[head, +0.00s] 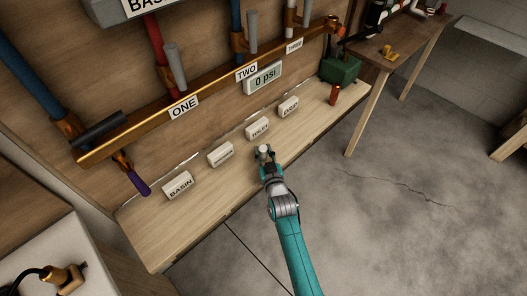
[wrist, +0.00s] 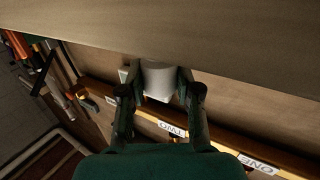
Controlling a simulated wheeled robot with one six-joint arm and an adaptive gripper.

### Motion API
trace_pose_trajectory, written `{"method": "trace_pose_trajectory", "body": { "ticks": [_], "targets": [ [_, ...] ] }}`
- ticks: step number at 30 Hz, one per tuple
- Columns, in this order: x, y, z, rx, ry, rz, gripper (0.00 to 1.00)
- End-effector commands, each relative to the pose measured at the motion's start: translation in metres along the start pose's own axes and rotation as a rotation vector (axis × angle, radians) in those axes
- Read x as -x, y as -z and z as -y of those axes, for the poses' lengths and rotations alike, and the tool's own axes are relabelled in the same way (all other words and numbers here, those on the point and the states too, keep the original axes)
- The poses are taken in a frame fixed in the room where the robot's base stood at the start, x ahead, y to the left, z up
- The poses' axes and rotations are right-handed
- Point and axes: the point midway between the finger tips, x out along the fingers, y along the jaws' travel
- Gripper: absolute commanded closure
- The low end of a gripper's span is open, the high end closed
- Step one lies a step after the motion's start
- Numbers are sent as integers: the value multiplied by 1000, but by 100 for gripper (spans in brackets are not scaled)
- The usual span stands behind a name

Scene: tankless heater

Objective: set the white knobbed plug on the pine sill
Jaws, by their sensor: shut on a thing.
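My gripper (head: 264,153) is shut on the white plug (head: 264,149), which shows as a small pale piece between the fingers in the head view. The plug also shows in the wrist view (wrist: 158,80), pinched between both fingers; its knob is not clear. The pine sill (head: 166,232) is the long pale board along the foot of the wooden wall. My gripper is at the sill's front side, near its middle. A broad board, likely the sill, fills the top of the wrist view (wrist: 230,40). Whether the plug touches the sill, I cannot tell.
Several pale labelled blocks stand along the sill's back, including BASIN (head: 178,185). A copper pipe (head: 205,88) with tags runs above. The sill's front strip is mostly bare.

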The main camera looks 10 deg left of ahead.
Motion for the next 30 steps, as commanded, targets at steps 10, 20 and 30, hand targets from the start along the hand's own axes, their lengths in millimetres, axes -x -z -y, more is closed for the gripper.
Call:
{"method": "trace_pose_trajectory", "body": {
  "ticks": [10, 20, 30],
  "targets": [
    [0, -2, 0, 0, 0, 0, 38],
    [0, -2, 0, 0, 0, 1, 38],
    [23, -4, 0, 1, 0, 2, 38]
  ]
}}
